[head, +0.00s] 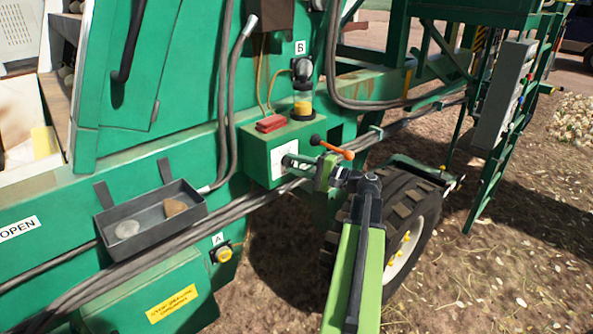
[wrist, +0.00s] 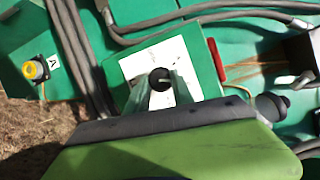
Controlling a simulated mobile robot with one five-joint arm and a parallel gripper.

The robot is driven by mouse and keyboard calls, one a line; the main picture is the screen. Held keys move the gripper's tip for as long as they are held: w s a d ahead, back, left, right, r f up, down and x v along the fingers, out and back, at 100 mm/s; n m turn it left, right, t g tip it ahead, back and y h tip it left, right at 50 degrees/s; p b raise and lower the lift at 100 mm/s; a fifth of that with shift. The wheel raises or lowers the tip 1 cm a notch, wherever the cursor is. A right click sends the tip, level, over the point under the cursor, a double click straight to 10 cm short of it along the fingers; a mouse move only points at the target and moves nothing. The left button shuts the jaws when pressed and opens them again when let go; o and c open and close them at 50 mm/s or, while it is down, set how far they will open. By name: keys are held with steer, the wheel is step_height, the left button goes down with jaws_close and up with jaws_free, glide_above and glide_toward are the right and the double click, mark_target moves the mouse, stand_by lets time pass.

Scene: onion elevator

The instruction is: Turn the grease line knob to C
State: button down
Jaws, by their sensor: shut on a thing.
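The green box (head: 255,160) on the machine's side carries a white plate (head: 279,158), which also shows in the wrist view (wrist: 135,62). A round black knob (wrist: 160,78) stands in front of this plate in the wrist view. My gripper (wrist: 165,88) has its fingers on either side of the knob and is shut on it. In the head view my gripper (head: 292,161) reaches the plate from the right and hides the knob. No position letters can be read on the plate, and the knob's setting cannot be told.
A yellow button (head: 223,254) marked A sits lower left. An orange lever (head: 337,151) and a tyre (head: 400,205) are close to my arm. A grey tray (head: 150,225) hangs left.

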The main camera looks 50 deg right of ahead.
steer(key=m+b, duration=0.1)
steer(key=m, duration=0.1)
steer(key=m+t+b, duration=0.1)
steer(key=shift+a+f+m+t+b, duration=0.2)
steer(key=shift+f+m+t+b, duration=0.1)
steer(key=shift+f+m+b, duration=0.1)
steer(key=m+b, duration=0.1)
steer(key=m, duration=0.1)
steer(key=m+t+h+b, duration=0.1)
steer(key=m, duration=0.1)
steer(key=shift+a+t, duration=0.1)
steer(key=shift+t, duration=0.2)
steer(key=m+t+h+b, duration=0.1)
steer(key=m+h, duration=0.1)
steer(key=m, duration=0.2)
steer(key=shift+m+b, duration=0.35)
steer(key=shift+m, duration=0.05)
steer(key=shift+r+m+t+h+b, duration=0.15)
steer(key=shift+m+h, duration=0.25)
steer(key=shift+m, duration=0.45)
steer(key=shift+m+t+h+b, duration=0.15)
steer(key=shift+m+h, duration=0.25)
steer(key=shift+m, duration=0.75)
steer(key=c, duration=1.1)
jaws_free()
